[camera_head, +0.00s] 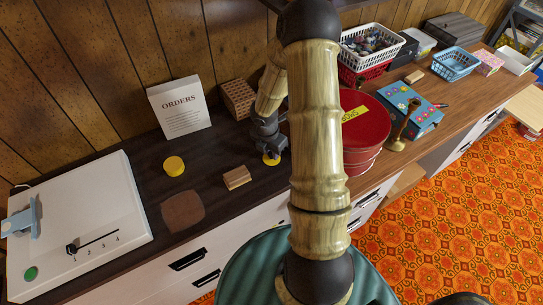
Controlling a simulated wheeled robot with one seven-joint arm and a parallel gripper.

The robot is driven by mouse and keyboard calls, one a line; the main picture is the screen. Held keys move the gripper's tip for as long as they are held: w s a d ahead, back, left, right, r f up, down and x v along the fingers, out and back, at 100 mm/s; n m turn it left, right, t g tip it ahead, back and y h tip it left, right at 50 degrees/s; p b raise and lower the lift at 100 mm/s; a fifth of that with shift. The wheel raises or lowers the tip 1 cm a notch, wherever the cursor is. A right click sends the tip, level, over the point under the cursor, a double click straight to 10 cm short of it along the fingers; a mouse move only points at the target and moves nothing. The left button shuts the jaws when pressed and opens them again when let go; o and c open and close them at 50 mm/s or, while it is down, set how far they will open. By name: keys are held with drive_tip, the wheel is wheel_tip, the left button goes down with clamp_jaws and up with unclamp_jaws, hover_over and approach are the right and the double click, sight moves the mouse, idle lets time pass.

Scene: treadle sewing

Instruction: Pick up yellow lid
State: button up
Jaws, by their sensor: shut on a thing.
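My gripper (270,151) points down over the dark wood worktop, right of the small wooden block. It is shut on a round yellow lid (272,160), whose edge shows below the fingers. The fingers hide part of the lid, and I cannot tell whether it touches the worktop. A second round yellow piece (174,166), short and thick, sits alone on the worktop to the left.
A wooden block (237,177) and a brown patch (182,211) lie left of my gripper. An ORDERS sign (180,107) and perforated brown box (238,99) stand behind. A red tin (364,122) is to the right. A white slider panel (85,215) fills the left end.

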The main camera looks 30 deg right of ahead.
sight(271, 154)
drive_tip(key=shift+r, duration=0.1)
clamp_jaws()
wheel_tip(271, 154, up, 10)
drive_tip(key=p, duration=0.2)
drive_tip(key=shift+p, duration=0.4)
